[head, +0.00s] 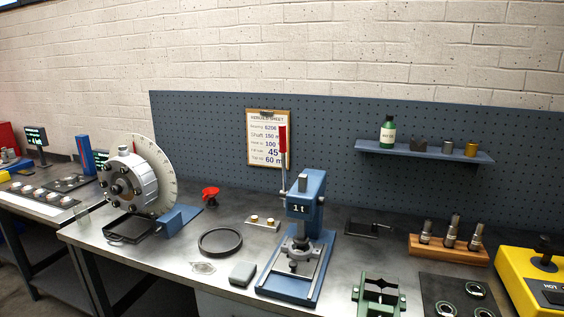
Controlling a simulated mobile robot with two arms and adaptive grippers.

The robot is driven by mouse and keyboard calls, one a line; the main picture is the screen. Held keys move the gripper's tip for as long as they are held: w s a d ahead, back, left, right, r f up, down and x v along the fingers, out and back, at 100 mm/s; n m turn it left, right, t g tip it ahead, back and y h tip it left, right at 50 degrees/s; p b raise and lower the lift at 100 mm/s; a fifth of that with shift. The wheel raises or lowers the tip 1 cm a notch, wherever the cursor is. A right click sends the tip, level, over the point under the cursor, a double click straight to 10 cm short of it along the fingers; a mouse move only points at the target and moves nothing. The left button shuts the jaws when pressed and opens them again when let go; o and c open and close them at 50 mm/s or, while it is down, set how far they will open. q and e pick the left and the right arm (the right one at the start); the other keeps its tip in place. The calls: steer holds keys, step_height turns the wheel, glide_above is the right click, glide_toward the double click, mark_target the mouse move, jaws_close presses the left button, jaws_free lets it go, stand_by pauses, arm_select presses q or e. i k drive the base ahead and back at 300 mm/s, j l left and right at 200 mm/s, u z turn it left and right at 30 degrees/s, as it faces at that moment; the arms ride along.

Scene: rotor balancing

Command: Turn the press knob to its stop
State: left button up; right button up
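A blue bench press (316,186) marked "1 t" stands upright on the grey metal bench. A lever with a red handle (283,145) rises on its left side. A small round knob (321,200) shows on the right side of its head; I cannot tell for sure that it is the press knob, or how far it is turned. A grey ram and round plate (299,246) sit below the head, above the blue base. Neither of my grippers is in view, and nothing touches the press.
A dark ring (220,241) and a grey block (243,274) lie left of the press. A green fixture (379,297) stands at front right, a wooden block with several metal tools (449,248) behind it. A rotor with a graduated disc (157,174) stands left. A pegboard (219,130) closes the back.

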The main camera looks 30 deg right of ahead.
mark_target(321, 200)
steer(key=z, duration=0.4)
steer(key=k+l+z, duration=0.1)
steer(key=z, duration=0.25)
steer(key=k+l+z, duration=0.1)
steer(key=z, duration=0.3)
steer(key=i+l+u, duration=0.4)
steer(key=l, duration=0.35)
steer(key=i+l+u, duration=0.25)
steer(key=l, duration=0.15)
